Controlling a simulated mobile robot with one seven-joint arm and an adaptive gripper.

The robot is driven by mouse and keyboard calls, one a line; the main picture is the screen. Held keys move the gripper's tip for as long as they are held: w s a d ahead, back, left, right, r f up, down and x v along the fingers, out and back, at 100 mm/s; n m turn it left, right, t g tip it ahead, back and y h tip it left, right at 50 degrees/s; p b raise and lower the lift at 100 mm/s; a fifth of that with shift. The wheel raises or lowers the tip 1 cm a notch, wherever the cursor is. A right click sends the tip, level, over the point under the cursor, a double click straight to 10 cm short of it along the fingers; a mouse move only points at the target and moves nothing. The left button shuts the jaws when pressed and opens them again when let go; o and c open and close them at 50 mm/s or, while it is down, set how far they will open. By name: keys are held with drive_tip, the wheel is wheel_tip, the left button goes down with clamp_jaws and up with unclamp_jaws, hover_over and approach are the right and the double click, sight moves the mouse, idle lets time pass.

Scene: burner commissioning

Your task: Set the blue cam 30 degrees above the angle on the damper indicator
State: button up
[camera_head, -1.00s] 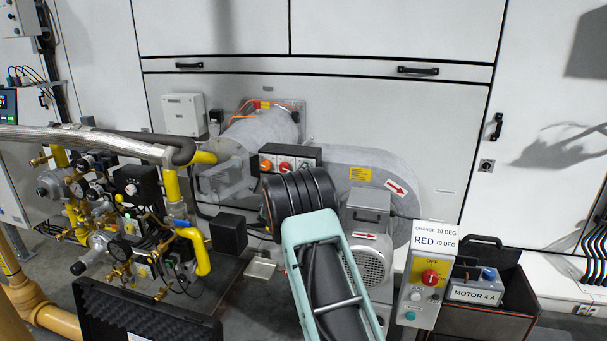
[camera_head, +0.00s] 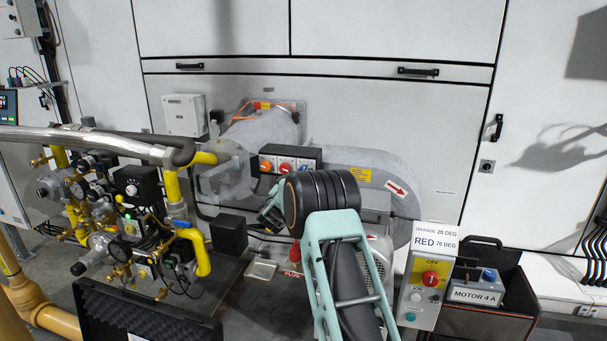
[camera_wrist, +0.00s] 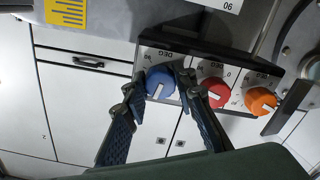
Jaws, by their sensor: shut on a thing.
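The line points down and slightly left in that view. My gripper (camera_wrist: 163,85) has one finger on each side of the blue cam and is shut on it. The red cam (camera_wrist: 216,93) and orange cam (camera_wrist: 262,101) sit beside it, close to the right finger. I cannot read the damper indicator.
A sign (camera_head: 436,237) reads ORANGE 20 DEG, RED 70 DEG, above a switch box (camera_head: 425,285) marked OFF. A toolbox (camera_head: 490,320) holds a box labelled MOTOR 4 A. Yellow gas pipes and valves (camera_head: 203,250) crowd the left. The burner (camera_head: 270,130) stands behind the panel.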

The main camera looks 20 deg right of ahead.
drive_tip(key=shift+m, duration=0.3)
idle(0.4)
drive_tip(key=o, duration=1.2)
drive_tip(key=shift+c, duration=0.2)
drive_tip(key=v, duration=1.2)
